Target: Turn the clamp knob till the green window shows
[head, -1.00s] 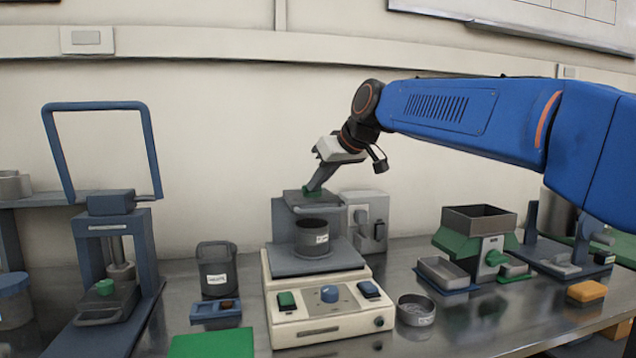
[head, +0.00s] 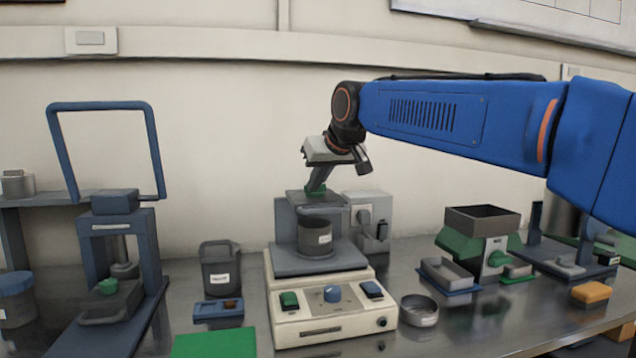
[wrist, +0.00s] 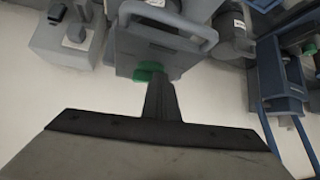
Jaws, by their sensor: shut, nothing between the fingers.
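A grey machine with a cream base (head: 330,322) stands mid-bench and carries a dark cup (head: 315,238). A small green knob (head: 315,189) sits at the top of its grey rear housing; it also shows in the wrist view (wrist: 148,71), partly hidden by my fingers. My gripper (head: 317,187) points down at this knob from above. Its fingers are shut with nothing between them, and the tips (wrist: 158,80) are at the knob, touching or very close; I cannot tell which. I cannot make out a green window.
A blue-framed press (head: 115,235) stands at left, and a dark bin (head: 219,270) beside the machine. A round metal dish (head: 419,311) and a green-sided hopper unit (head: 481,222) are at right. A grey box (head: 368,215) stands close behind the machine.

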